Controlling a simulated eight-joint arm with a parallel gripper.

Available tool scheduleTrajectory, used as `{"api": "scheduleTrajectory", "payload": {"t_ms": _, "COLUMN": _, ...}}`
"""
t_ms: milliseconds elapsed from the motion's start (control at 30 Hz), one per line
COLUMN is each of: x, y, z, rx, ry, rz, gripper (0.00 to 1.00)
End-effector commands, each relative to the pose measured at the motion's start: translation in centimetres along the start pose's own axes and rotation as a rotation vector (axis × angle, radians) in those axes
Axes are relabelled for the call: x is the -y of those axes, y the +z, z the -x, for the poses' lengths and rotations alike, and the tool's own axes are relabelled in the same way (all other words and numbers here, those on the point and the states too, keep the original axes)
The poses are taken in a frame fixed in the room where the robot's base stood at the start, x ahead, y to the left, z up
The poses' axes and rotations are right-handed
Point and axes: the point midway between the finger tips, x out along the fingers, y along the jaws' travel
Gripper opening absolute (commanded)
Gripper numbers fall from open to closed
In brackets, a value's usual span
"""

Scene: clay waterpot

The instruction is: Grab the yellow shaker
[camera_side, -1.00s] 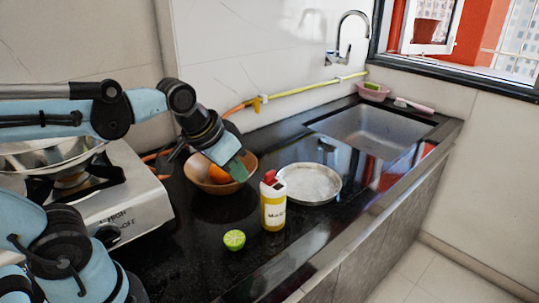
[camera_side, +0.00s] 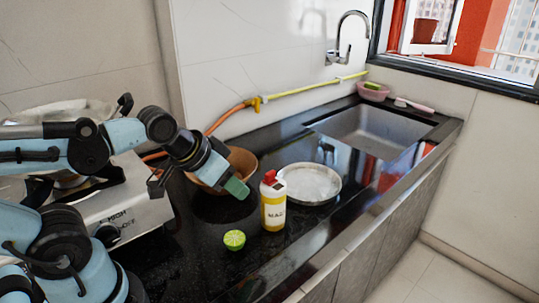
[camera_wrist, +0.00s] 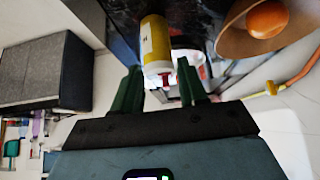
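The yellow shaker (camera_side: 272,208) stands upright on the black counter, with a pale label and a red and white top. My gripper (camera_side: 238,188) is just left of the shaker in the side view, near its top height and apart from it. In the wrist view the shaker (camera_wrist: 155,45) appears upside down beyond the fingers, its top end near the gap between them. The two green fingers of my gripper (camera_wrist: 162,90) are spread apart with nothing held between them.
A brown bowl (camera_side: 243,160) is behind my gripper; the wrist view shows an orange (camera_wrist: 267,19) in it. A cut lime (camera_side: 234,240) lies left of the shaker. A metal plate (camera_side: 318,187) lies behind it. A stove (camera_side: 128,205) stands left, a sink (camera_side: 365,135) at the back right.

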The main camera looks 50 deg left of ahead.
Motion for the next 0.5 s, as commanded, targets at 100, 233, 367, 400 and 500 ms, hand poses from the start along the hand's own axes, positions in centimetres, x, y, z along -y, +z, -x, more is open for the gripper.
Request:
{"api": "scheduleTrajectory", "payload": {"t_ms": 100, "x": 0.0, "y": 0.0, "z": 0.0, "rx": 0.0, "ry": 0.0, "rz": 0.0, "gripper": 0.61}}
{"api": "scheduleTrajectory", "payload": {"t_ms": 233, "x": 0.0, "y": 0.0, "z": 0.0, "rx": 0.0, "ry": 0.0, "rz": 0.0, "gripper": 0.81}}
{"api": "scheduleTrajectory", "payload": {"t_ms": 367, "x": 0.0, "y": 0.0, "z": 0.0, "rx": 0.0, "ry": 0.0, "rz": 0.0, "gripper": 0.93}}
{"api": "scheduleTrajectory", "payload": {"t_ms": 400, "x": 0.0, "y": 0.0, "z": 0.0, "rx": 0.0, "ry": 0.0, "rz": 0.0, "gripper": 0.93}}
{"api": "scheduleTrajectory", "payload": {"t_ms": 500, "x": 0.0, "y": 0.0, "z": 0.0, "rx": 0.0, "ry": 0.0, "rz": 0.0, "gripper": 0.93}}
